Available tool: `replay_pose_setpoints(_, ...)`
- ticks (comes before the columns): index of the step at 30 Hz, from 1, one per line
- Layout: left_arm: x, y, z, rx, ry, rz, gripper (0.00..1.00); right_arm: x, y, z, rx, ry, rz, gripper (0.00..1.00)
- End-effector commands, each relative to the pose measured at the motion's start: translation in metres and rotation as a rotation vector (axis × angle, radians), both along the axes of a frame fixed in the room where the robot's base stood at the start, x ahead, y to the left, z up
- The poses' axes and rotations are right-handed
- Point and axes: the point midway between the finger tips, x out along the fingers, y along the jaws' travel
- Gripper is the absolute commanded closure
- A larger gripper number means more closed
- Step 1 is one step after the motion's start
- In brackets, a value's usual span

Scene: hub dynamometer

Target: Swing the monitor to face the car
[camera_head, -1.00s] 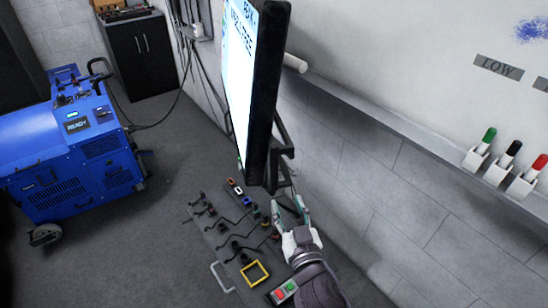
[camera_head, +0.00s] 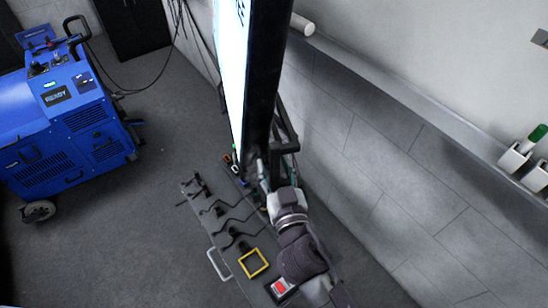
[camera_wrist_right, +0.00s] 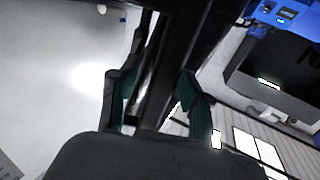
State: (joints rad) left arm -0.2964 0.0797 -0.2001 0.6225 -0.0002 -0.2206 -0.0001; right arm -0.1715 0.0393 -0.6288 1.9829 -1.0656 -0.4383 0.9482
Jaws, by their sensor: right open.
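The monitor (camera_head: 262,85) stands nearly edge-on in the head view, its lit white screen (camera_head: 230,70) turned toward the left side and its dark back toward the wall. A dark bracket (camera_head: 287,130) shows behind it. My right gripper (camera_head: 268,182) is at the monitor's lower rear edge, below the bracket. In the right wrist view my two open fingers (camera_wrist_right: 158,95) stand on either side of a dark bar (camera_wrist_right: 172,62); I cannot tell whether they touch it. The blue machine (camera_head: 65,120) with a READY display stands on the floor at left. No car is visible. My left gripper is not in view.
Below the monitor is a grey panel (camera_head: 222,225) with several black levers, a yellow square frame (camera_head: 253,263) and a red button box (camera_head: 281,288). A wall ledge (camera_head: 420,125) with marker holders (camera_head: 515,157) runs along the right. Open floor lies at left.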

Motion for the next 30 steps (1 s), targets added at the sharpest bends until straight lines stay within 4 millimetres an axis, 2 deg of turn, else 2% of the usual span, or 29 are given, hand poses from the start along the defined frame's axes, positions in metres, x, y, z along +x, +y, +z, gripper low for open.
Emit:
replay_pose_setpoints(6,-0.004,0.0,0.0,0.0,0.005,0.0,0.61,0.0,0.0,0.0,0.0,0.0,0.0,0.52)
replay_pose_setpoints(8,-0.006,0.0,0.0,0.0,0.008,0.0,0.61,0.0,0.0,0.0,0.0,0.0,0.0,0.6)
replay_pose_setpoints(15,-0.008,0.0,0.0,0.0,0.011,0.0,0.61,0.0,0.0,0.0,0.0,0.0,0.0,1.0)
replay_pose_setpoints(26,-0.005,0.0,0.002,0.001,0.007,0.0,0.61,0.001,-0.003,0.0,-0.002,0.0,0.007,1.0)
replay_pose_setpoints(30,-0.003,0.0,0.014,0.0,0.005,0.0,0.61,0.005,-0.025,-0.001,-0.013,0.003,0.052,1.0)
